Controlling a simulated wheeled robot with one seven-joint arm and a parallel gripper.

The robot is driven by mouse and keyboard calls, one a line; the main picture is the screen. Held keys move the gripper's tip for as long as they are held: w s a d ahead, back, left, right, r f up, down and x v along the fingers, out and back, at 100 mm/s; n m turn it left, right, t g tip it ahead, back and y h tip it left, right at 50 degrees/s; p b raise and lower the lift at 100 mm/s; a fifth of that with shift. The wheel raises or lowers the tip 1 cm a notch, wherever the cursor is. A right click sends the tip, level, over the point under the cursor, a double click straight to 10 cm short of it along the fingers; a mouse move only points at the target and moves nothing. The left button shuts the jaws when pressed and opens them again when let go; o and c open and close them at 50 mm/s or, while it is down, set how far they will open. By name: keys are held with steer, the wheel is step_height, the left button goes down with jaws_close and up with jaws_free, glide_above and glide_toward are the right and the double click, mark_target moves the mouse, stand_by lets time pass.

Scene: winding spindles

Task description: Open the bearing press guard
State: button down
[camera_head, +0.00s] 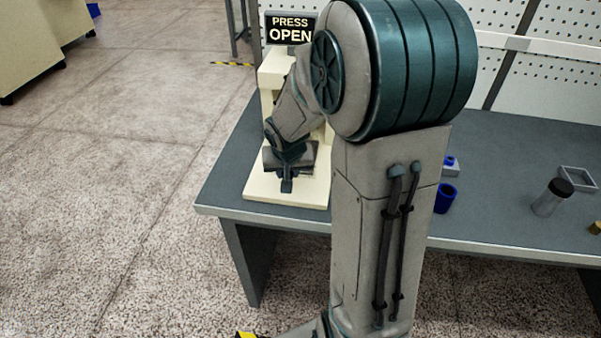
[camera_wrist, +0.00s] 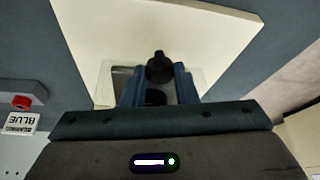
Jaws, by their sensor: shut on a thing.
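The cream bearing press (camera_head: 260,187) stands at the left end of the grey table, and a black sign (camera_head: 291,29) above it reads "PRESS OPEN". My arm covers much of the press in the head view. My gripper (camera_head: 286,182) is in front of the press, low over its base. In the wrist view my gripper (camera_wrist: 158,84) has its two fingers on either side of a dark knob (camera_wrist: 160,66), shut on it. A clear panel, which looks like the guard (camera_wrist: 202,78), shows around the fingers over the cream press base. How far the guard stands open cannot be told.
On the grey table (camera_head: 500,225) to the right are a blue cup (camera_head: 445,199), a black-lidded jar (camera_head: 551,198) and a small grey tray (camera_head: 578,180). A pegboard (camera_head: 550,75) stands behind. A "BLUE" label (camera_wrist: 18,122) shows in the wrist view.

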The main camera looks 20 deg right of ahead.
steer(key=shift+s+a+b, duration=0.25)
steer(key=shift+s+a, duration=0.2)
steer(key=shift+s, duration=0.2)
steer(key=shift+s+a+b, duration=0.2)
steer(key=shift+s+a, duration=0.25)
steer(key=shift+s, duration=0.15)
steer(key=c, duration=1.1)
jaws_free()
steer(key=shift+c, duration=0.2)
steer(key=shift+r, duration=0.1)
steer(key=p+v, duration=0.1)
steer(key=v, duration=1.2)
steer(key=shift+r, duration=0.3)
steer(key=s+a+f+n, duration=0.1)
steer(key=s+n, duration=0.1)
steer(key=s, duration=0.4)
steer(key=s+a+f+n+g+y, duration=0.1)
steer(key=s+a+f, duration=0.1)
steer(key=s, duration=0.5)
steer(key=shift+a+n+g, duration=0.2)
steer(key=shift+n+g, duration=0.1)
steer(key=shift+n, duration=0.1)
